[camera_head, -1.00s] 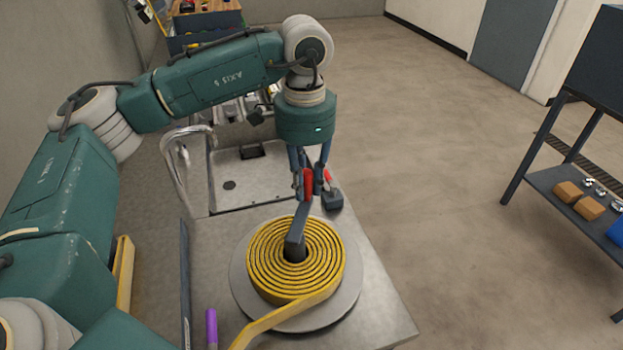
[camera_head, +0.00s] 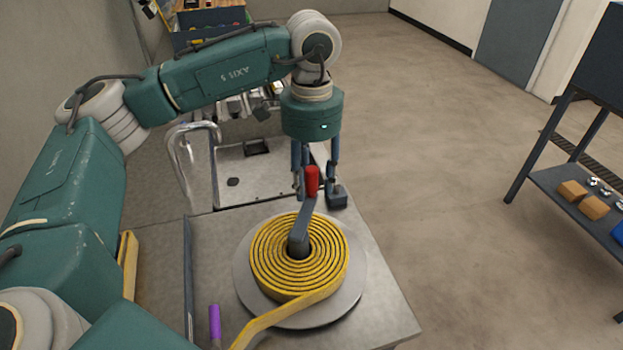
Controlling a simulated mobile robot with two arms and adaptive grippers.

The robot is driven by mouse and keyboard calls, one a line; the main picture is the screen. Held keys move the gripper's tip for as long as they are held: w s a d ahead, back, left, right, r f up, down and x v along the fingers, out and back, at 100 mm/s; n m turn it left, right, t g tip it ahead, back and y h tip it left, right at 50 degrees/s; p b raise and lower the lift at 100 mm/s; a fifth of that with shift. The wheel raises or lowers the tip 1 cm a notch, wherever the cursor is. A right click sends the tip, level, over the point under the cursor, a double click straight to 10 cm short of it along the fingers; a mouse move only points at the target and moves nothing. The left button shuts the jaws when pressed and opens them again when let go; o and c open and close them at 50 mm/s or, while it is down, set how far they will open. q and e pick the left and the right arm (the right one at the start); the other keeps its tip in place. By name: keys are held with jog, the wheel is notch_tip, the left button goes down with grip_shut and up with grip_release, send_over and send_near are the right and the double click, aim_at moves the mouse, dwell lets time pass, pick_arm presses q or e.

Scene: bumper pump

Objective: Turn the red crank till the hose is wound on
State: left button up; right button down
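The red crank handle (camera_head: 312,181) stands upright at the far end of the grey crank arm (camera_head: 304,219). That arm rises from the hub of a round grey disc (camera_head: 353,268). The yellow hose (camera_head: 270,268) lies in a flat spiral of several turns around the hub, and its tail runs off toward the lower left. My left gripper (camera_head: 314,190) points down with its two fingers apart, one on each side of the red handle. A gap shows between the right finger and the handle. My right gripper is not in view.
The disc sits on a metal worktop (camera_head: 376,310). A purple marker-like object (camera_head: 214,322) is near its front left. A dark shelf rack (camera_head: 545,178) stands at right. Open floor lies between.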

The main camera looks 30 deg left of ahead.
pick_arm(q)
notch_tip(320, 180, up, 12)
jog(key=shift+f, duration=0.15)
dwell(0.4)
